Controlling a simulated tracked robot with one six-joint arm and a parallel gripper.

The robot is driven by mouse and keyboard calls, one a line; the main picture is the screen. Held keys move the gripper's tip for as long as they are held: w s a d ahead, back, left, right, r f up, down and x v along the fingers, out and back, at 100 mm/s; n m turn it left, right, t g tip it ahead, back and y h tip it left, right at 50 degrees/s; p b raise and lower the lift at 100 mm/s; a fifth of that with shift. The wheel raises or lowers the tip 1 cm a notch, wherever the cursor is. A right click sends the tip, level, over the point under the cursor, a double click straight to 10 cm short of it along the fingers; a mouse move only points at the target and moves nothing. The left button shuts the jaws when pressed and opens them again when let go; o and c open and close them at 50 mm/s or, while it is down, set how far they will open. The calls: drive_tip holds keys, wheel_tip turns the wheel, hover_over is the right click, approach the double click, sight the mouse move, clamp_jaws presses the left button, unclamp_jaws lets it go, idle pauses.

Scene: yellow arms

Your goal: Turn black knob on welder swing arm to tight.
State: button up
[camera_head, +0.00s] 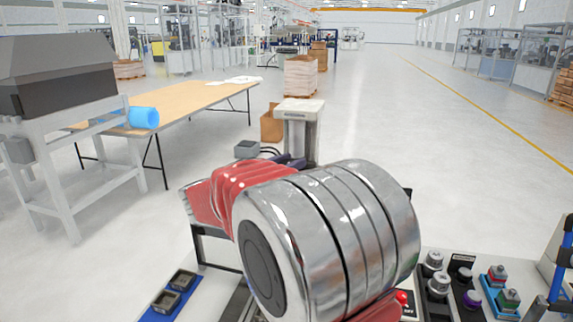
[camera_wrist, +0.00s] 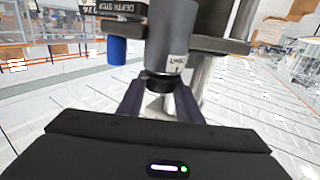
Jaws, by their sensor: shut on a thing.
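In the wrist view, the black knob (camera_wrist: 159,80) shows as a short dark round piece under a grey cylinder (camera_wrist: 172,40). The cylinder carries a small white label, only partly readable. My gripper (camera_wrist: 160,92) reaches up from below, with one dark finger on each side of the knob, shut on it. A pale tapered piece shows below the knob between the fingers. In the head view, my chrome and red arm fills the middle, and I cannot make out the knob or the fingertips there.
In the wrist view, a blue cylinder (camera_wrist: 117,50) hangs left beneath a "DEPTH STOP" plate (camera_wrist: 105,10), and a metal post (camera_wrist: 207,78) stands right. In the head view, a tan table (camera_head: 190,98) stands left. Floor is open beyond on the right.

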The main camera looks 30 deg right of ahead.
sight(289, 162)
drive_tip(key=m+g, duration=0.2)
drive_tip(key=g, duration=0.1)
drive_tip(key=m+g, duration=0.2)
drive_tip(key=g, duration=0.2)
drive_tip(key=shift+w+m, duration=0.1)
drive_tip(key=shift+m, duration=0.3)
drive_tip(key=shift+m+g+y, duration=0.6)
drive_tip(key=shift+m+g, duration=0.7)
drive_tip(key=shift+g, duration=0.9)
drive_tip(key=shift+r, duration=0.1)
drive_tip(key=o, duration=1)
drive_tip(key=shift+o, duration=0.2)
wheel_tip(289, 162, up, 10)
drive_tip(key=shift+f, duration=0.1)
